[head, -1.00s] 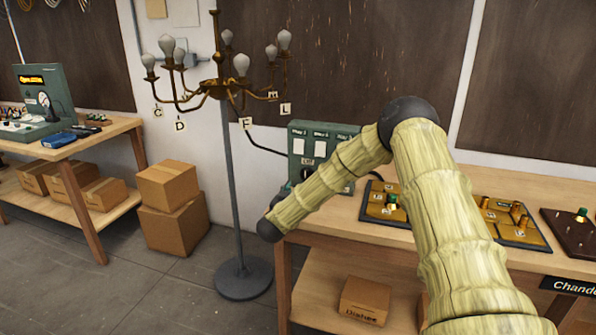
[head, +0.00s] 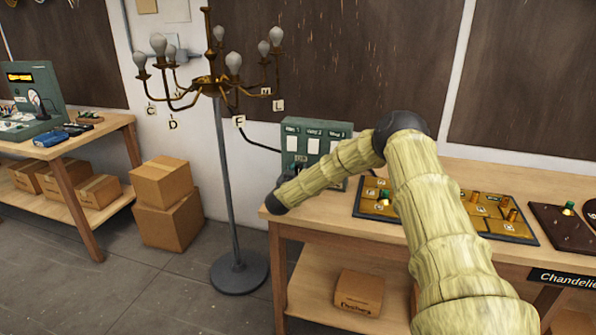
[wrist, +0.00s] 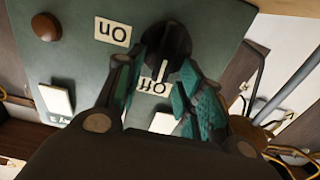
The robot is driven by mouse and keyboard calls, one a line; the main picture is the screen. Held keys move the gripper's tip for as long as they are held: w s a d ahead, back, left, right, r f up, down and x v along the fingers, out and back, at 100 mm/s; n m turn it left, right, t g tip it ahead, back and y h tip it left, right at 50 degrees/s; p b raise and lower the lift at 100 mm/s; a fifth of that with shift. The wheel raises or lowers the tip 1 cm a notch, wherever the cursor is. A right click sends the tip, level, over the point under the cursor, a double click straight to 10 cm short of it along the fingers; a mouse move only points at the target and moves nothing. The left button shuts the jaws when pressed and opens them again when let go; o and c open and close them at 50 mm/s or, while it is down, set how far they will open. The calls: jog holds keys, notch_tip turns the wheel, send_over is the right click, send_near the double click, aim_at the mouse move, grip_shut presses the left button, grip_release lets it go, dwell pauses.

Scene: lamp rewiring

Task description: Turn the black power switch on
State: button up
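The black power switch (wrist: 168,45) is a round knob on a green panel (wrist: 215,25), seen upside down in the wrist view. Its white pointer line is directed at the "Off" label (wrist: 153,87); the "On" label (wrist: 112,32) is to its left in the picture. My gripper (wrist: 168,62) has its two teal fingers apart, one on each side of the knob, with the tips close to it. I cannot tell whether they touch it.
A chandelier (head: 212,85) with bulbs and hanging letter tags stands left of the panel. The workbench (head: 335,220) carries brass-coloured boards (head: 495,222) to the right. Cardboard boxes (head: 163,180) are stacked on the floor by the wall.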

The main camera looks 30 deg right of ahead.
jog(key=shift+w+d+f, duration=0.1)
jog(key=shift+f, duration=0.05)
jog(key=shift+c, duration=1.2)
grip_shut()
